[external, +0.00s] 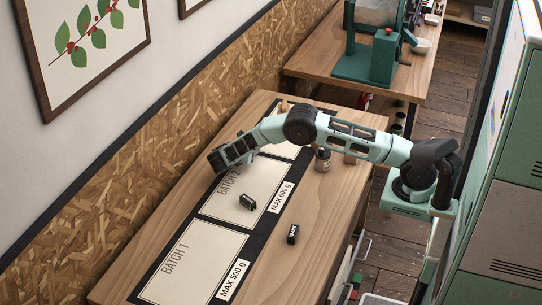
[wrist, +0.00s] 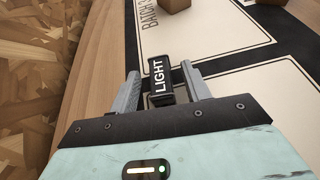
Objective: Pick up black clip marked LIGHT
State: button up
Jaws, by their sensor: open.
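The black clip marked LIGHT (wrist: 158,80) shows in the wrist view, its white lettering facing the camera. It stands between the two grey fingers of my gripper (wrist: 160,82), which are open on either side of it. I cannot tell whether either finger touches it. In the external view my gripper (external: 222,160) is low over the far left part of the table, near the BATCH 2 card (external: 225,218). The LIGHT clip cannot be made out there, as the gripper covers that spot.
Another black clip (external: 247,202) lies on the BATCH 2 card, and a third (external: 293,234) lies on bare wood to the right. A small jar (external: 322,161) stands under my arm. A wooden block (wrist: 175,4) is ahead in the wrist view. The chipboard wall (external: 150,150) runs along the left.

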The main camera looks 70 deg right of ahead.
jog(key=shift+s+d+f, duration=0.1)
jog(key=shift+d+f, duration=0.2)
jog(key=shift+d, duration=0.3)
grip_shut()
